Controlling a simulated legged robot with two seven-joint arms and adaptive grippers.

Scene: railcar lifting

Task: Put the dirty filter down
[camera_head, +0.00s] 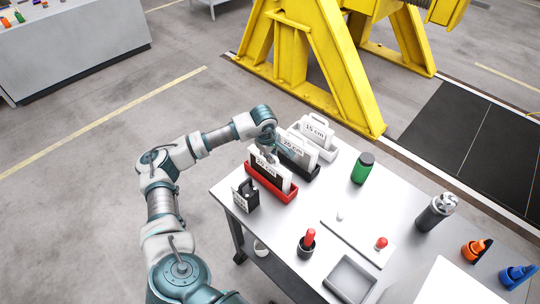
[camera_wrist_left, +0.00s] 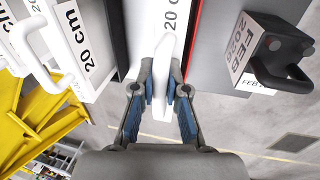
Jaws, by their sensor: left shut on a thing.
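My left gripper (camera_wrist_left: 164,92) is shut on the white handle of a filter, a white panel (camera_wrist_left: 172,18) marked 20 cm. In the head view the left gripper (camera_head: 271,146) is over the red holder (camera_head: 274,192), and the filter (camera_head: 266,168) stands upright at it. The holder hides the filter's lower edge, so I cannot tell whether it rests on the bottom. Both visible faces look white; no dirt shows. My right gripper is not in view.
A black holder (camera_head: 306,173) with a 20 cm filter (camera_head: 293,147) and a white holder (camera_head: 329,154) with a 15 cm filter (camera_head: 315,130) stand beside it. A dark block labelled FEB (camera_wrist_left: 266,50) is close on the other side. A green jar (camera_head: 362,169) stands farther right.

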